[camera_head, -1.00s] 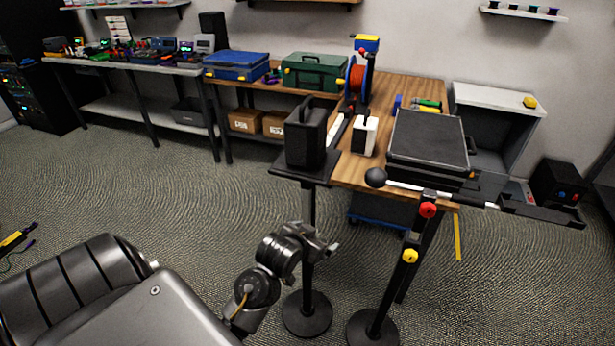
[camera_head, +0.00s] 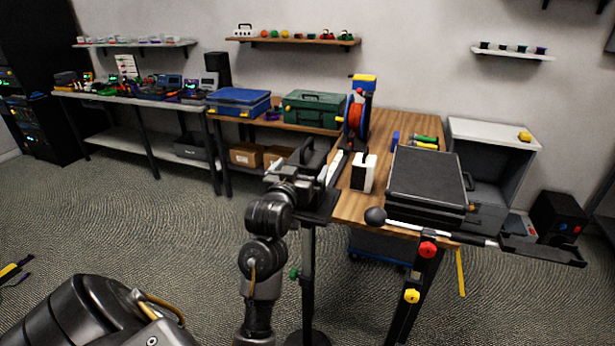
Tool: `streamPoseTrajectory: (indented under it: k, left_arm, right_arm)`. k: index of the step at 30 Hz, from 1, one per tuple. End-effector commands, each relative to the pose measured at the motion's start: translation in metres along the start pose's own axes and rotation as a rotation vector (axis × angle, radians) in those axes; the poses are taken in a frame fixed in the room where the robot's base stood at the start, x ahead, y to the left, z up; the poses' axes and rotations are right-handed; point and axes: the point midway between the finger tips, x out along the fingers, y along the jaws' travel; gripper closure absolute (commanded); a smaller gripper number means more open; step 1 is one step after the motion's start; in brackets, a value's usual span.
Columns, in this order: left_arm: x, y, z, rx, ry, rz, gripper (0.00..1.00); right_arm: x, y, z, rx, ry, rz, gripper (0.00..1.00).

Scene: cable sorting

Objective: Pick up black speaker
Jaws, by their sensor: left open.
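The black speaker (camera_head: 313,154), a dark box with a top handle, stands on a small black stand plate (camera_head: 322,208) left of the wooden table. My left gripper (camera_head: 303,180) is open, raised in front of the speaker, and hides much of it. I cannot tell whether the fingers touch it or are around it. My right gripper is not in view.
The wooden table (camera_head: 357,207) holds a white and black box (camera_head: 364,173), a cable reel (camera_head: 357,120) and a large dark case (camera_head: 427,176). A boom stand with a black ball (camera_head: 375,216) crosses the table's front.

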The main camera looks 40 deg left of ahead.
Motion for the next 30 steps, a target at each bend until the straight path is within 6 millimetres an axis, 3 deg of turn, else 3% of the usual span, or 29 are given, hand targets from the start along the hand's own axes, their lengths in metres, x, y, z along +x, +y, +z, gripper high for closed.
streamPoseTrajectory:
  k: [7, 16, 25, 30]
  left_arm:
    - [0.009, 0.0, -0.001, 0.0, -0.001, -0.001, 0.0]
    - [0.049, 0.0, 0.002, -0.001, -0.002, 0.0, 0.0]
    - [0.055, 0.0, 0.004, 0.0, 0.0, -0.001, 0.0]
    - [0.055, 0.0, 0.004, 0.0, 0.0, -0.001, 0.21]
  right_arm:
    - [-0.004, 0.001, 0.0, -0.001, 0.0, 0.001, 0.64]
    - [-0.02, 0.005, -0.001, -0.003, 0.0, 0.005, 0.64]
    - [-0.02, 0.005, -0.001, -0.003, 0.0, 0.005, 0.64]
    - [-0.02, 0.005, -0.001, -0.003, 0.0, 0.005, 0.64]
